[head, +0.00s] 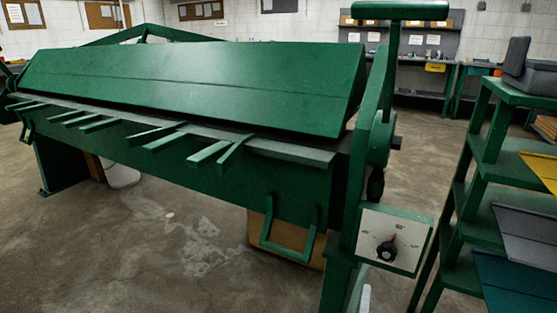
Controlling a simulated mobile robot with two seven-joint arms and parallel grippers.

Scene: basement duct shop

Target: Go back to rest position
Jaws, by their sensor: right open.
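A large green sheet-metal bending brake (190,85) fills the left and middle of the head view. A white panel with a black and red dial knob (387,250) is fixed at its right front. A small pale part of my right gripper (365,299) shows at the bottom edge, below and left of the dial panel. It is open, and it appears apart from the knob. Most of this gripper is out of frame. My left gripper is not in view.
A green shelf rack (487,140) with coloured sheets stands close at the right. A cardboard box (287,236) and a white bucket (121,173) are under the brake. A workbench (415,95) stands at the back wall. Concrete floor lies open at the front left.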

